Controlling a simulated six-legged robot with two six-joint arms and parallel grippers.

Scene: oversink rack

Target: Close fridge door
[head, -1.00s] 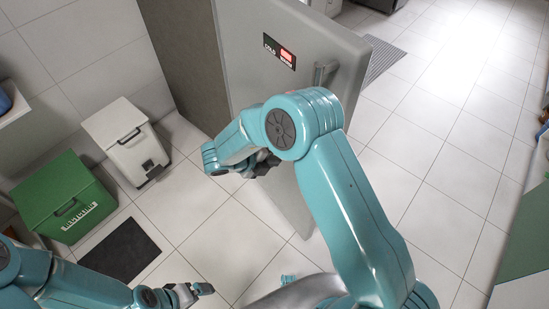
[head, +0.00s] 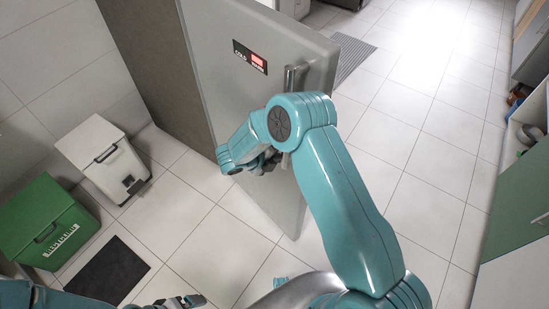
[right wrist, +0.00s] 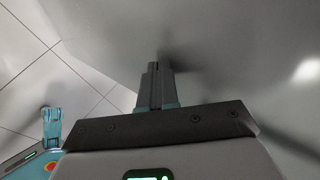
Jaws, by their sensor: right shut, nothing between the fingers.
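The fridge door (head: 225,85) is a grey panel with a small red-lit display and an upright metal handle (head: 291,77) near its free edge. It stands open, out from the darker fridge side (head: 150,60). My right gripper (head: 262,165) is low in front of the door face, below the handle, partly hidden by its own arm. In the right wrist view its fingers (right wrist: 154,85) are together and empty, pointing at the blurred grey door surface (right wrist: 240,60). I cannot tell whether they touch it. My left gripper (head: 187,301) is at the bottom edge, partly cut off.
A white bin (head: 103,160) and a green bin (head: 45,220) stand along the left wall, with a dark mat (head: 108,270) before them. A green-fronted counter (head: 515,200) is at the right.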

